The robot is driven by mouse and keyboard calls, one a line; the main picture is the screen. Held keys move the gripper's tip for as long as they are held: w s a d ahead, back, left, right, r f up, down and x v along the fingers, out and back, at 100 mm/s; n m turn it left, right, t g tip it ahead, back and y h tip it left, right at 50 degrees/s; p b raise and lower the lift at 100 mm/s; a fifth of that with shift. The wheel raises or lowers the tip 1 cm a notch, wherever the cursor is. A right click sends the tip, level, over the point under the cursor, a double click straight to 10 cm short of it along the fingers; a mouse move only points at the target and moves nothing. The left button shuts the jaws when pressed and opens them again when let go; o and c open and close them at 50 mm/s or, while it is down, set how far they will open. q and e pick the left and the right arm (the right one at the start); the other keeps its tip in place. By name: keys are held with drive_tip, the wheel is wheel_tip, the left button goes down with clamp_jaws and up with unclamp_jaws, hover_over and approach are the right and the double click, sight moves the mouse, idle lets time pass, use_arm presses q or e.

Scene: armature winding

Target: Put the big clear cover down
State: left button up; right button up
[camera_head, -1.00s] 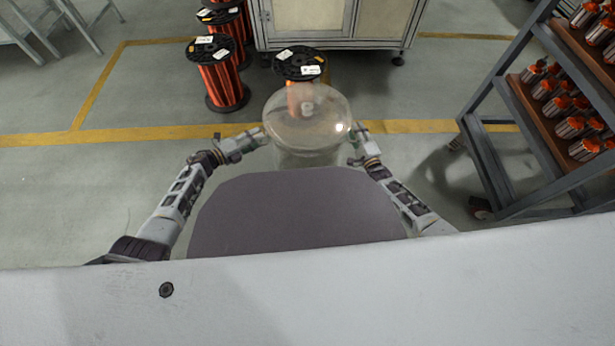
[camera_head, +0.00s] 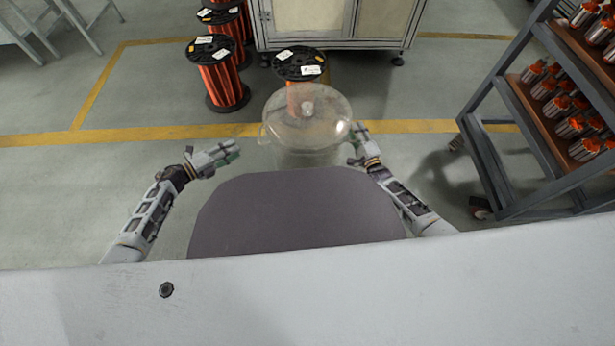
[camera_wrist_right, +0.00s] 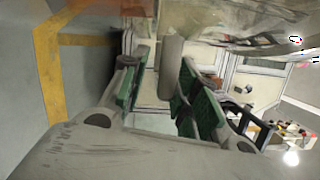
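The big clear cover (camera_head: 307,122) is a see-through dome with a small knob on top, beyond the front of my base in the head view. It appears to sit over a clear cylindrical body, whose edges are hard to make out. My left gripper (camera_head: 232,152) is apart from the cover, to its left, with its fingers spread and empty. My right gripper (camera_head: 358,145) is at the cover's right side. In the right wrist view its green-padded fingers (camera_wrist_right: 163,95) are apart, with a pale handle (camera_wrist_right: 171,65) between them and gaps beside it.
Copper wire spools (camera_head: 217,75) stand on the floor behind and left of the cover, with another spool (camera_head: 300,66) directly behind it. A pale cabinet (camera_head: 335,22) is at the back. A grey rack (camera_head: 490,135) with armatures stands at right. Floor is free at left.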

use_arm(q)
drive_tip(key=shift+s+a+r, duration=0.1)
drive_tip(key=shift+s+a, duration=0.15)
drive_tip(key=shift+a, duration=0.1)
use_arm(e)
drive_tip(key=shift+s, duration=0.15)
drive_tip(key=v, duration=1.1)
drive_tip(key=shift+s, duration=0.3)
idle(0.5)
drive_tip(key=shift+d+n, duration=0.15)
drive_tip(key=shift+n, duration=0.25)
idle(0.4)
